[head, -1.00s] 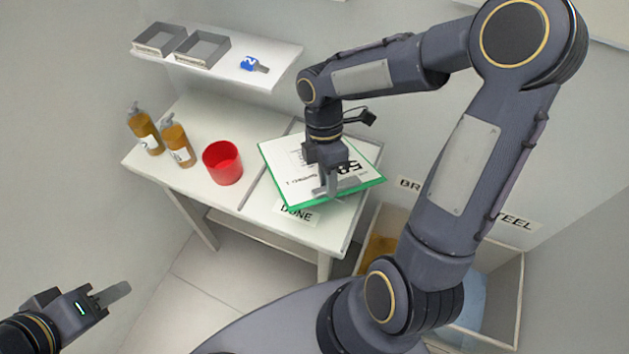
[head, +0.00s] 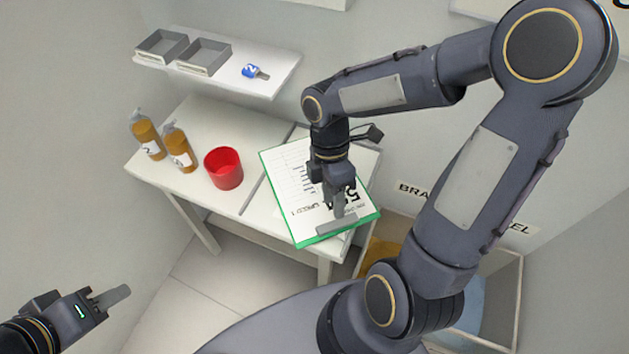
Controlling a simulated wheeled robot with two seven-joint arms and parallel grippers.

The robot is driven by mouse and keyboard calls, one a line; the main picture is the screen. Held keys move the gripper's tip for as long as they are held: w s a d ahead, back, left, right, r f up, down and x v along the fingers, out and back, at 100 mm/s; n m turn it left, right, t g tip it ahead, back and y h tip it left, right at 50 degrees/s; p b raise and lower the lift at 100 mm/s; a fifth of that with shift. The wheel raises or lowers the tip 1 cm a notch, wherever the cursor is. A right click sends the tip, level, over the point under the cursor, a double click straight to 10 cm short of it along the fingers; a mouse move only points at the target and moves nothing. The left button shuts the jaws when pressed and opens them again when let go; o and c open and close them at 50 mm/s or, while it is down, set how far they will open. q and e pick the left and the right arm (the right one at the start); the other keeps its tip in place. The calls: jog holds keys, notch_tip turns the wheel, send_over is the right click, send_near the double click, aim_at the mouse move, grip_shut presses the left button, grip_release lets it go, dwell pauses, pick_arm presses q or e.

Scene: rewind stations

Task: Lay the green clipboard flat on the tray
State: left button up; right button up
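The green clipboard (head: 288,187), with a printed white sheet and a grey clip, is over the right part of the white table in the head view. My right gripper (head: 338,212) points down at its clip end and appears shut on it; the fingertips are partly hidden. The tray (head: 262,206) lies under the clipboard, with its left rim and a pale strip showing. The clipboard covers most of it, and I cannot tell whether they touch. My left gripper (head: 112,297) is empty at lower left, far from the table; its finger gap is not clear.
A red cup (head: 223,168) stands just left of the tray. Two amber pump bottles (head: 148,138) (head: 180,150) stand at the table's left. A shelf (head: 270,84) behind holds two grey bins (head: 203,57) and a blue tagged item (head: 251,71). An open bin (head: 508,290) stands at right.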

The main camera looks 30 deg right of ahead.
jog(key=s, duration=0.1)
jog(key=s+r, duration=0.1)
jog(key=s+p, duration=0.1)
jog(key=shift+s+a+r, duration=0.15)
jog(key=shift+s+a, duration=0.1)
jog(key=shift+a, duration=0.1)
notch_tip(320, 180, up, 7)
jog(key=s+p, duration=0.2)
jog(key=p, duration=0.5)
jog(key=shift+s+a, duration=0.3)
jog(key=shift+s, duration=0.05)
